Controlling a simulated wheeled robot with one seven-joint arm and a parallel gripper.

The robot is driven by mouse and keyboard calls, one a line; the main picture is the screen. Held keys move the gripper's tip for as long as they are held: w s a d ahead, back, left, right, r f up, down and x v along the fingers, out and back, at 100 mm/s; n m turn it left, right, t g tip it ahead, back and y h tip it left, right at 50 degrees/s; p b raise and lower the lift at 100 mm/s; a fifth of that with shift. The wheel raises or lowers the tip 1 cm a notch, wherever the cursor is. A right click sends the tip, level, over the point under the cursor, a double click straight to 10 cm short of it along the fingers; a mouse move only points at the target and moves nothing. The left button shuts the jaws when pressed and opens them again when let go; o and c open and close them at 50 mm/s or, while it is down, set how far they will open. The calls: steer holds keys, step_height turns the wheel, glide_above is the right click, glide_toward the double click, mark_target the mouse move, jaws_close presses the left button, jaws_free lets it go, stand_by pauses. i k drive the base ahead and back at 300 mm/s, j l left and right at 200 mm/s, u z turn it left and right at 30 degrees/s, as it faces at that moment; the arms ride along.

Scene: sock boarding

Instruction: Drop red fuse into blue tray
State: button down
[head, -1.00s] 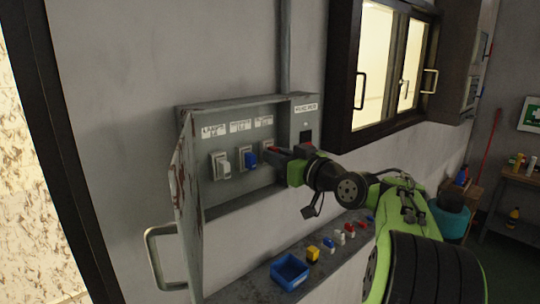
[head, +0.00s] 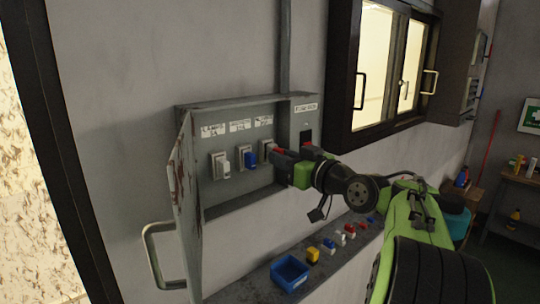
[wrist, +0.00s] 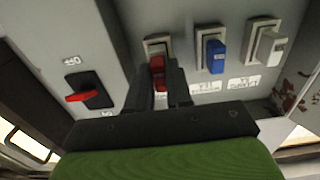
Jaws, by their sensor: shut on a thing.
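The red fuse (wrist: 158,70) is at the third socket of the open wall box, between my gripper's fingers. It also shows as a small red patch in the head view (head: 278,149). My gripper (head: 276,155) is shut on it, and its fingers (wrist: 158,90) point at the socket. Whether the fuse is still seated or slightly pulled out I cannot tell. The blue tray (head: 290,272) stands on the ledge below the box and looks empty.
A white fuse (head: 226,166) and a blue fuse (head: 250,158) sit in the sockets to the left. A red switch (wrist: 82,95) is beside the box's sockets. The box's door (head: 184,205) hangs open at left. Several small fuses (head: 330,244) line the ledge (head: 250,288).

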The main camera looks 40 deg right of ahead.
mark_target(289, 273)
steer(key=k+l, duration=0.1)
steer(key=k, duration=0.75)
steer(key=i+l+u, duration=0.4)
steer(key=l+u, duration=0.2)
steer(key=l, duration=0.2)
